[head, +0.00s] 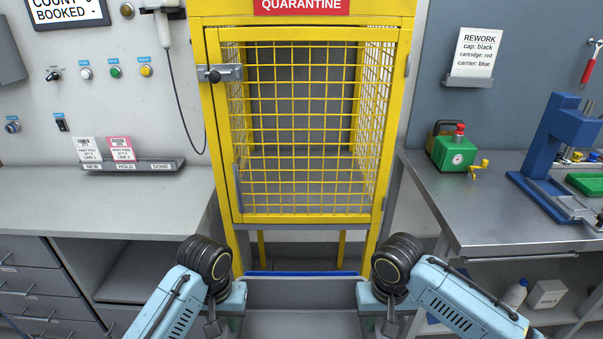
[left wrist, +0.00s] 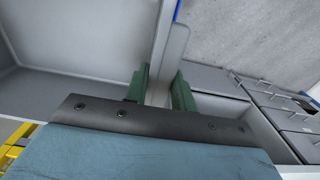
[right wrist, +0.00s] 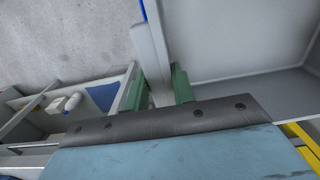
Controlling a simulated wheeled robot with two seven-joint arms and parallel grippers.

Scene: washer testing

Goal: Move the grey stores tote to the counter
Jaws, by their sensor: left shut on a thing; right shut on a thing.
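The grey stores tote (head: 302,293) is at the bottom centre of the head view, with a blue strip along its far edge; its near part is cut off. My left gripper (head: 234,297) is shut on the tote's left wall, and my right gripper (head: 370,297) is shut on its right wall. In the left wrist view the green fingers (left wrist: 158,90) straddle the wall, with the tote's inside (left wrist: 85,35) to the left. In the right wrist view the fingers (right wrist: 163,86) straddle the opposite wall. The visible part of the tote's inside looks empty. A pale counter (head: 100,205) is at the left.
A yellow mesh quarantine cage (head: 300,222) stands straight ahead on legs. A steel bench (head: 440,200) at the right holds a green device (head: 453,152) and a blue press (head: 560,140). Drawers (head: 40,285) are under the left counter, whose front top is clear.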

